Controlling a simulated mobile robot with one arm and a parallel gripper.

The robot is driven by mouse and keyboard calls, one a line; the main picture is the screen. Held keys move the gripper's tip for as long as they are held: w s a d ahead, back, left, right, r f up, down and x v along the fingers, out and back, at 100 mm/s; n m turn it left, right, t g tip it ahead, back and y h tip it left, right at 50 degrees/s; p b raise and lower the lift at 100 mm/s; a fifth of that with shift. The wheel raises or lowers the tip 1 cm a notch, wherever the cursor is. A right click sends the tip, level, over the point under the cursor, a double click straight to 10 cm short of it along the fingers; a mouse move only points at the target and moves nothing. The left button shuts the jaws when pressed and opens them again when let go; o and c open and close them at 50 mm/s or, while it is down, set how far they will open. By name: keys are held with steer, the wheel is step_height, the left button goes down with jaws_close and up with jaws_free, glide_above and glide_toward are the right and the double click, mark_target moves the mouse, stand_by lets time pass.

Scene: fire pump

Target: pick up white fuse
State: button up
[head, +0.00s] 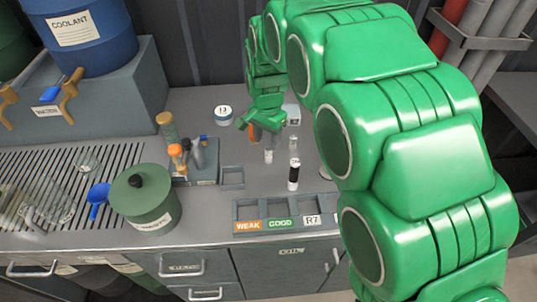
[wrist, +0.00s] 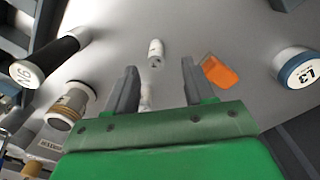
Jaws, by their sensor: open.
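A small white cylinder (head: 268,156), which looks like the white fuse, stands on the grey bench below my gripper (head: 256,126). In the wrist view the white fuse (wrist: 156,50) is just beyond my gripper (wrist: 159,66), roughly in line with the gap between the fingers. The fingers are apart, with nothing held between them. Another pale object (wrist: 147,97) shows between the fingers nearer the palm, mostly hidden. The fuse is not touched by either finger.
An orange piece (wrist: 221,73) lies close to the right finger. A blue-rimmed jar (wrist: 297,68) is farther right. A black-and-white cylinder (head: 293,175) stands right of the fuse. A labelled sorting tray (head: 288,225) is at the front edge, and a green canister (head: 143,205) is left.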

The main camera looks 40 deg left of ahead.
mark_target(269, 148)
steer(key=shift+d+f, duration=0.15)
steer(key=shift+f, duration=1.55)
steer(key=shift+d+f, duration=0.1)
steer(key=shift+f, duration=1.6)
jaws_close()
